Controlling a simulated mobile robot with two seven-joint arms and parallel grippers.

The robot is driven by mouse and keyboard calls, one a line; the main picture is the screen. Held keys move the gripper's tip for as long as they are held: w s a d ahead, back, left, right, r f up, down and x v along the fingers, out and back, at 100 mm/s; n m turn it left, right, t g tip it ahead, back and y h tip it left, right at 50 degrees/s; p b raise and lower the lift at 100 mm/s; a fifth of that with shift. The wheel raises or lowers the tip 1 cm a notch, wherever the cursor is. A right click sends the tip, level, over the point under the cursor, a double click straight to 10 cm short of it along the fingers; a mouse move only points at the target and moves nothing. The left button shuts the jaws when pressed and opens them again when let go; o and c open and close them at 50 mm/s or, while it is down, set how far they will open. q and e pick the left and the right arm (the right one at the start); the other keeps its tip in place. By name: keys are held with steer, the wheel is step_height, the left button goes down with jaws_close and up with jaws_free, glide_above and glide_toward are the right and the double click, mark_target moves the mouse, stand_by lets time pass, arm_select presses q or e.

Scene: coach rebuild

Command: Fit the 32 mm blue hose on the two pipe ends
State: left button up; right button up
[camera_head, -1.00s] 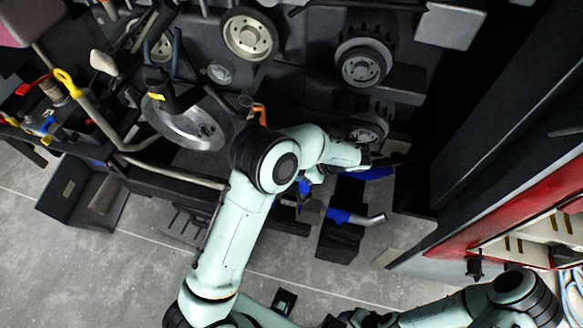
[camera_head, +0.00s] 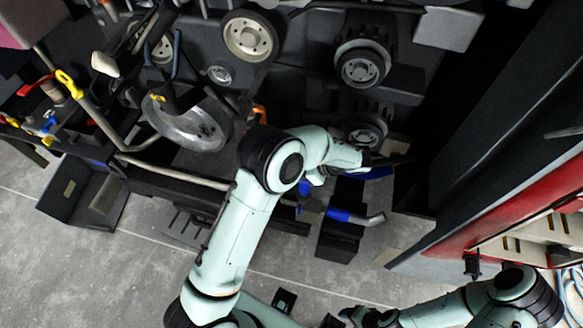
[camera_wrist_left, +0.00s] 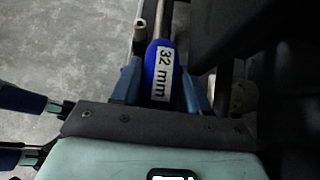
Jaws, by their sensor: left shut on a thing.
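The blue hose (camera_wrist_left: 161,72), with a white "32 mm" label, lies between the two blue fingers of my left gripper (camera_wrist_left: 160,84) in the left wrist view. The gripper is shut on it. A thin metal pipe (camera_wrist_left: 160,22) lines up with the hose's far end; I cannot tell whether it is inside the hose. In the head view the left hand hides much of this spot. A blue piece (camera_head: 378,173) shows beside the hand, and another blue piece (camera_head: 340,214) adjoins a bent metal pipe end (camera_head: 375,219). My right gripper (camera_head: 360,316) is low in the head view, its jaws unclear.
Dark machinery with pulleys (camera_head: 249,36) and a large metal disc (camera_head: 188,122) fills the back. A black box (camera_head: 82,193) stands at left. A red and dark panel (camera_head: 505,215) bounds the right. Grey floor (camera_head: 145,265) is open at the front left.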

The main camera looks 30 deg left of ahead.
stand_by(0.4)
arm_select(q)
steer(key=shift+f, duration=0.4)
stand_by(0.4)
steer(key=shift+f, duration=0.7)
steer(key=shift+f, duration=0.1)
steer(key=shift+f+b, duration=0.35)
steer(key=shift+f, duration=0.2)
steer(key=shift+f, duration=0.6)
steer(key=o, duration=1.6)
